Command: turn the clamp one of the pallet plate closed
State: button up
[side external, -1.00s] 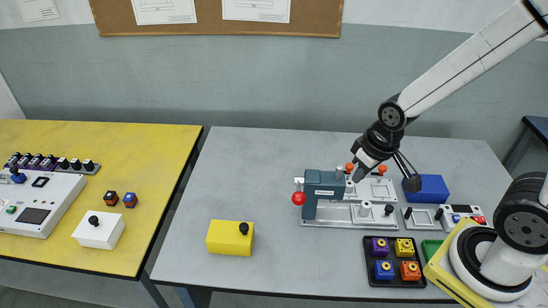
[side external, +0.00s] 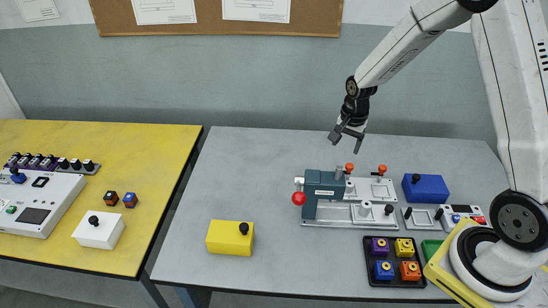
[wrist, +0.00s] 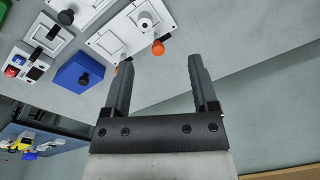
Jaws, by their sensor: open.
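The pallet plate (side external: 340,220) is a pale grey fixture on the grey table, with white posts and small plates on it. Two orange-tipped clamps, a left one (side external: 349,168) and a right one (side external: 382,169), stand at its rear edge. I cannot tell which is clamp one or how far either is turned. My gripper (side external: 346,143) is open and empty, above and behind the left clamp, apart from it. In the wrist view, one orange tip (wrist: 157,47) shows between the fingers, and another (wrist: 118,68) is partly hidden by the left finger.
A teal block (side external: 324,190) with a red ball handle (side external: 298,198) stands at the plate's left. A blue box (side external: 427,188) is to its right, a black tray (side external: 394,262) of coloured blocks in front. A yellow box (side external: 230,238) stands left. The table behind is clear.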

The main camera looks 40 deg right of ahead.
aim_at(350, 165)
jog(key=w+d+f+m, duration=0.1)
jog(key=d+f+m, duration=0.1)
jog(key=d, duration=0.1)
jog(key=d+f+m, duration=0.2)
jog(key=d+m, duration=0.1)
jog(key=w+d+f+m+g, duration=0.1)
jog(key=d+f+m, duration=0.1)
jog(key=d, duration=0.1)
jog(key=shift+w+f+m, duration=0.25)
jog(key=shift+w+m, duration=0.1)
jog(key=shift+m, duration=0.05)
jog(key=shift+f, duration=0.1)
jog(key=shift+f, duration=3.8)
grip_shut()
